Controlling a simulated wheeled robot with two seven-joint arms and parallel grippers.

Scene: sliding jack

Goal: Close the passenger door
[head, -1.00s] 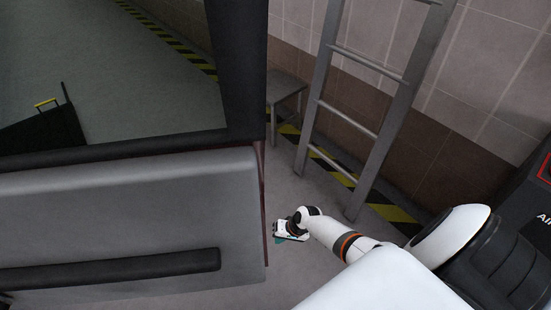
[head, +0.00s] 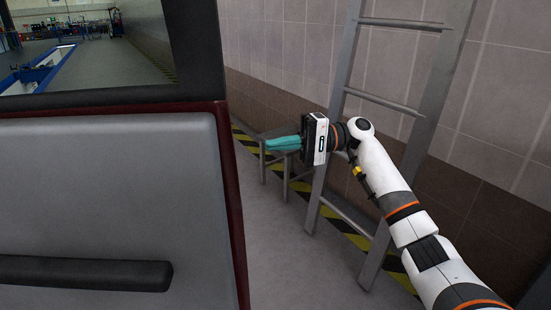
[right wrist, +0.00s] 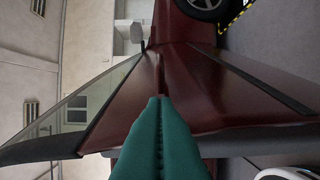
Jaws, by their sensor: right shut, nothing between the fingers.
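The passenger door (head: 110,200) stands open and fills the left of the head view. I see its grey inner panel, a dark bar-shaped handle, the black window frame and a dark red edge. My right gripper (head: 268,145) is raised just right of that edge in the picture. Its teal fingers point left, are shut and hold nothing. I see no contact with the door. In the right wrist view the shut fingers (right wrist: 160,100) lie in front of dark red car bodywork (right wrist: 185,60), with window glass at left. My left gripper is not in view.
A grey ladder (head: 392,105) leans by the tiled wall behind my right arm. A small grey stool (head: 288,165) stands behind the gripper. Yellow-black floor tape runs along the wall. A car wheel (right wrist: 205,6) shows in the right wrist view. Bare floor lies right of the door.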

